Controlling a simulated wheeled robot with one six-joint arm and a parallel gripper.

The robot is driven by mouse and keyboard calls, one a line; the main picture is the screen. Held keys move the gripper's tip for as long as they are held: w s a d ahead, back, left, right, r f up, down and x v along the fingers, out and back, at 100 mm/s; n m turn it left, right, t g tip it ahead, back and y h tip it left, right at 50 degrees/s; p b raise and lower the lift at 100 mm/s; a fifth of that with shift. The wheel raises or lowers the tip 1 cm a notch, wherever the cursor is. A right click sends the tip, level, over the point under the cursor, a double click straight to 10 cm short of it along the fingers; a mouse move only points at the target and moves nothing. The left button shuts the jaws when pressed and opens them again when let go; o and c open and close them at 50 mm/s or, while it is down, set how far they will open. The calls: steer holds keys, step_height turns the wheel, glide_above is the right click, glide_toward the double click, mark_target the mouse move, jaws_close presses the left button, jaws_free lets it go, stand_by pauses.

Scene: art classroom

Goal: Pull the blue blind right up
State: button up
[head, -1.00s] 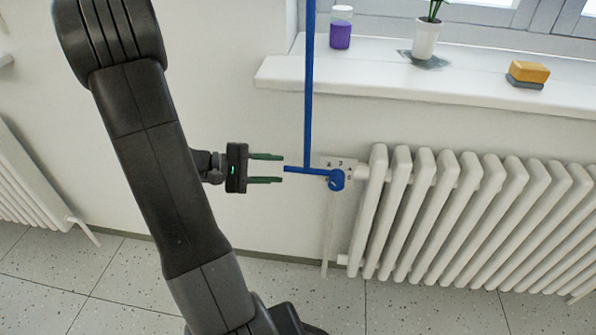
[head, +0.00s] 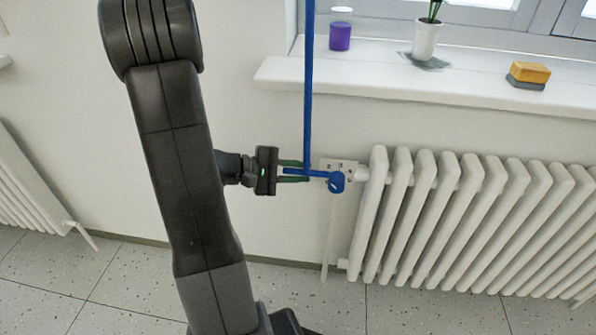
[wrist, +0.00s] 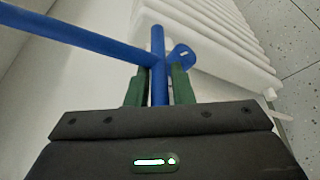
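The blue blind's pull is a long blue rod (head: 308,80) hanging down beside the window. In the wrist view the crossbar (wrist: 159,85) runs between the fingers, with narrow gaps seeming to show on both sides. The fingers look open around it, closer together than before. The blind's cloth is out of view.
The window sill (head: 400,82) above holds a purple jar (head: 340,35), a potted plant (head: 425,40) and a yellow sponge (head: 529,72). Wall left of the rod is bare.

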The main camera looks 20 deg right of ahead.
jaws_close()
step_height(320, 180, up, 10)
steer(key=p, duration=0.5)
steer(key=shift+f, duration=0.3)
steer(key=shift+o, duration=2.2)
jaws_free()
steer(key=shift+a, duration=0.1)
